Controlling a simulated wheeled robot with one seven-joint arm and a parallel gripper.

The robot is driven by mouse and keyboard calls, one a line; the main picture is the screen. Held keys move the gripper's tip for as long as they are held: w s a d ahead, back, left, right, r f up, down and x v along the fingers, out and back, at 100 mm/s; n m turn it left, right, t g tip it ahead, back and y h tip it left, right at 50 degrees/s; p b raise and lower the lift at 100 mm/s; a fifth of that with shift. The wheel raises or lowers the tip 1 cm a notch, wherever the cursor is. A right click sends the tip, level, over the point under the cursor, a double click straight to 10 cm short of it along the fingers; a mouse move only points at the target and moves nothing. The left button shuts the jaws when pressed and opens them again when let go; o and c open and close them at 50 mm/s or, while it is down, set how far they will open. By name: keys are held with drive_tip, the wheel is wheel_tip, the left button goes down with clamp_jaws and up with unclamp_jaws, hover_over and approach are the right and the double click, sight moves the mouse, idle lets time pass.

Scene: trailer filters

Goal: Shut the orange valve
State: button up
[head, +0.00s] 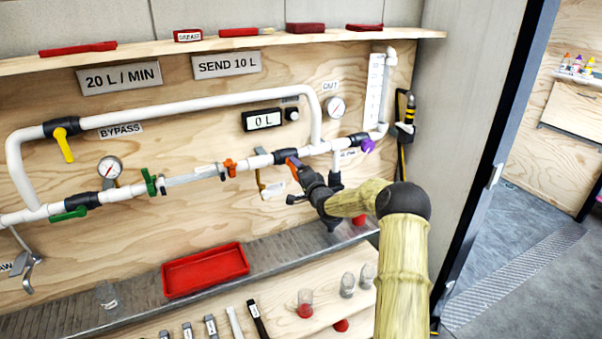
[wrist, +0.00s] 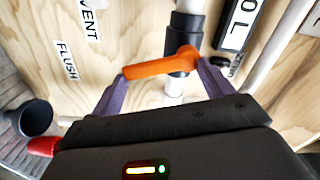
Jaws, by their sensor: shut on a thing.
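The orange valve handle (wrist: 155,67) is between the two purple fingers of my gripper (wrist: 165,85) in the wrist view, with a finger at each end of it. The handle lies across the white pipe, and its pivot end sits on the dark valve body (wrist: 184,58). In the head view the orange valve (head: 291,161) is on the pipe run right of centre. My gripper (head: 296,170) is at it and partly hides it.
A green-handled valve (head: 68,214), a yellow bypass valve (head: 64,144) and a purple valve (head: 367,146) are on the same piping. A small orange fitting (head: 230,168) is left of my gripper. A red tray (head: 205,270) lies on the metal ledge below. Gauges and a display hang above.

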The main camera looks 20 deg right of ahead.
drive_tip(key=shift+s+a+f+m+b, duration=0.1)
drive_tip(key=shift+a+f+m+b, duration=0.15)
drive_tip(key=shift+m, duration=0.7)
drive_tip(key=shift+a+f+m+b, duration=0.1)
drive_tip(key=shift+a+m+b, duration=0.15)
drive_tip(key=shift+m, duration=0.7)
drive_tip(key=o, duration=1.3)
drive_tip(key=shift+o, duration=0.2)
drive_tip(key=s+d+b, duration=0.2)
drive_tip(key=s, duration=1.5)
drive_tip(key=shift+s, duration=0.15)
